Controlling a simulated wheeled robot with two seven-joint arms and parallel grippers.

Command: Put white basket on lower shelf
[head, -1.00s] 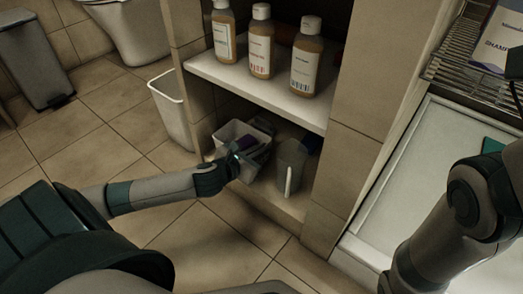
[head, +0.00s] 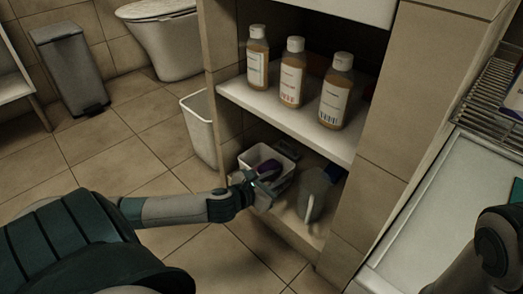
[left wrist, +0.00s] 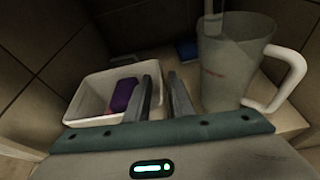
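The white basket (head: 246,158) stands on the lower shelf (head: 290,228) of the cabinet, at its left side, with purple and red items inside. It also shows in the left wrist view (left wrist: 88,97), left of my fingers. My left gripper (head: 266,183) is at the basket's front right side. I cannot tell whether the left finger touches the basket. My right gripper is out of view; only part of that arm shows at lower right.
A grey pitcher (head: 314,194) stands on the lower shelf right of my left gripper; its white handle (left wrist: 292,75) is close in the wrist view. Several bottles (head: 292,75) stand on the upper shelf (head: 270,112). A white bin (head: 200,128) stands left of the cabinet.

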